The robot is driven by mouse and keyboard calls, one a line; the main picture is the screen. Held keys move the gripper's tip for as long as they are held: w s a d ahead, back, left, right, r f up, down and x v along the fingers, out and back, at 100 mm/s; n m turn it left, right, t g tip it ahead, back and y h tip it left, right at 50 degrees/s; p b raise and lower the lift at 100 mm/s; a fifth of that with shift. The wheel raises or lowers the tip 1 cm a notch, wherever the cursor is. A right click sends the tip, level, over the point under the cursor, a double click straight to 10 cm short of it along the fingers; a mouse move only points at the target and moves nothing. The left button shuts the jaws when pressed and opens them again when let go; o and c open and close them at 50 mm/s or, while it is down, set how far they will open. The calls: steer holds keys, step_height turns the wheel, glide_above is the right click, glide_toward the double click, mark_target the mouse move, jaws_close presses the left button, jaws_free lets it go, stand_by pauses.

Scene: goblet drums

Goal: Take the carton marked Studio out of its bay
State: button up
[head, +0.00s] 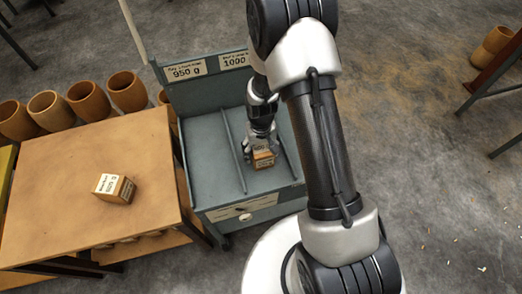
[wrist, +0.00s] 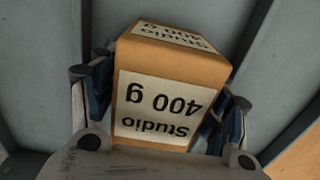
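The Studio carton (wrist: 165,70) is a tan box with white labels reading "Studio 400 g". In the head view it also shows (head: 263,159) in the right bay of the grey-blue cart, near its front. My gripper (wrist: 160,110) has a finger on each side of the carton, with the dark blue pads against its sides. In the head view my gripper (head: 262,148) reaches down over the carton from behind. The carton sits turned relative to the bay walls. I cannot tell whether its bottom touches the bay floor.
The cart (head: 207,165) has a thin divider (head: 233,150), a raised back panel with weight labels and a front panel. A wooden table (head: 60,200) to the left carries another labelled carton (head: 114,188). Several goblet drums (head: 88,100) stand behind it.

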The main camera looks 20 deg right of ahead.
steer(key=c, duration=1)
steer(key=shift+c, duration=0.2)
